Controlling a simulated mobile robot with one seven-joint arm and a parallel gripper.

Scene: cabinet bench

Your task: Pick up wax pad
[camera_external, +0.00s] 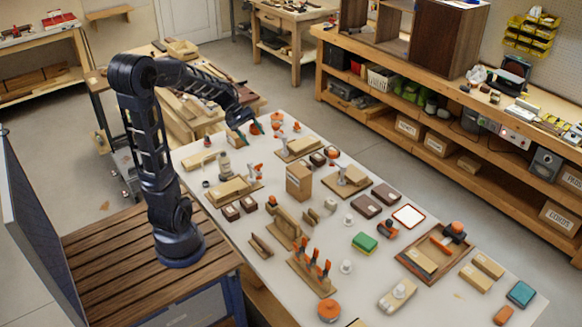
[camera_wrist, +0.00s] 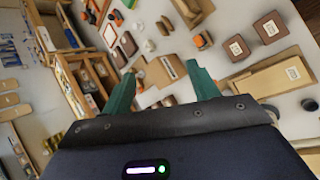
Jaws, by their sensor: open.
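No thing is clearly marked as the wax pad, and I cannot tell which one it is. Small flat candidates on the white bench include a teal block (camera_external: 520,294) at the near right corner, an orange block (camera_external: 503,315) beside it, and a green and yellow pad (camera_external: 364,242) near the middle. A white square with a red-brown rim (camera_external: 408,215) lies farther right. My gripper (camera_external: 247,131) is over the far left end of the bench, well away from these. In the wrist view my gripper (camera_wrist: 160,70) has its green fingers spread, with nothing between them.
The white bench (camera_external: 463,297) is crowded. An upright cardboard box (camera_external: 299,181), a wooden block with orange-tipped clamps (camera_external: 313,270) and a wooden tray (camera_external: 405,262) stand on it. Brown boxes with labels (camera_wrist: 270,27) show in the wrist view. Small clear gaps lie between things.

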